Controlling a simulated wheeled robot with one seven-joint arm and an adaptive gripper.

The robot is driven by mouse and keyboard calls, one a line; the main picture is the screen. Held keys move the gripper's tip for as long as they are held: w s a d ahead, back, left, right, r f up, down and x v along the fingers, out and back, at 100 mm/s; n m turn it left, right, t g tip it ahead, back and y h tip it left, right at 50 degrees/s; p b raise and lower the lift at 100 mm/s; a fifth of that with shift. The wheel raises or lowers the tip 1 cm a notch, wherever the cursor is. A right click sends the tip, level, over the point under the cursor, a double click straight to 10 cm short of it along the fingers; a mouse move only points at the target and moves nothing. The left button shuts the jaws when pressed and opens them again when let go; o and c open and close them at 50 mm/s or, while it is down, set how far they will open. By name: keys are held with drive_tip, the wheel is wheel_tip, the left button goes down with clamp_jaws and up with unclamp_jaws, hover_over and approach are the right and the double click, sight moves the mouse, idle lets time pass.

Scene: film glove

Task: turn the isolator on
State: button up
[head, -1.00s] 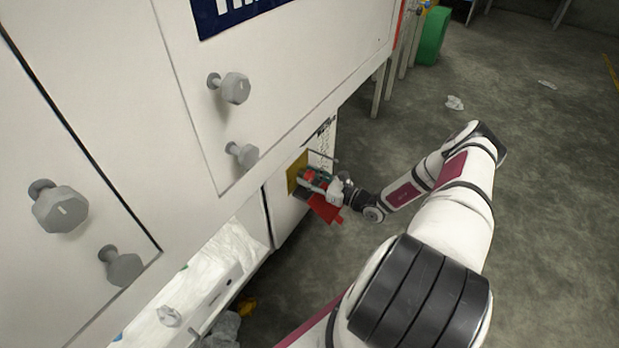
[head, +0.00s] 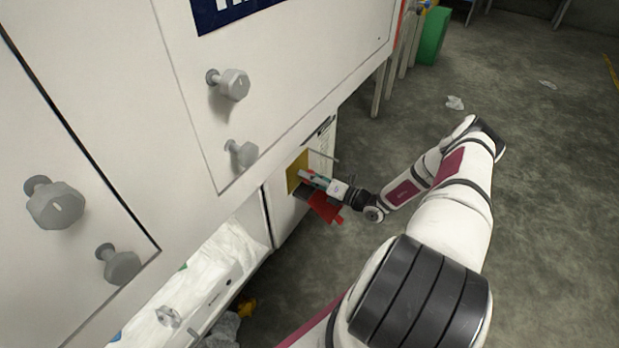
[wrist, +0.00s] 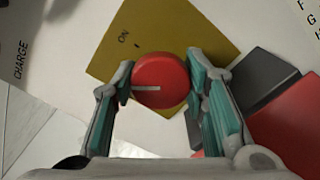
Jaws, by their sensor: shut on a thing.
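The isolator is a round red knob (wrist: 162,80) with a white pointer line, on a yellow plate (wrist: 165,30) marked ON. In the wrist view the pointer line lies level and points left, apart from the small tick beside ON. My gripper (wrist: 160,88) has one green-padded finger on each side of the knob and is shut on it. In the head view my gripper (head: 312,180) is at the yellow plate (head: 297,167) on the white cabinet's front, and hides the knob.
A red piece (wrist: 290,122) and a dark grey piece (wrist: 262,82) sit close by on the right in the wrist view. Grey knobs (head: 231,84) stick out of the white machine panel at left. Open concrete floor (head: 540,190) lies to the right.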

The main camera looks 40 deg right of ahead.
drive_tip(key=m, duration=0.3)
drive_tip(key=shift+m, duration=0.3)
drive_tip(key=shift+m+b, duration=0.4)
drive_tip(key=shift+m, duration=1.5)
drive_tip(key=o, duration=1.2)
drive_tip(key=shift+f, duration=0.1)
drive_tip(key=v, duration=1.2)
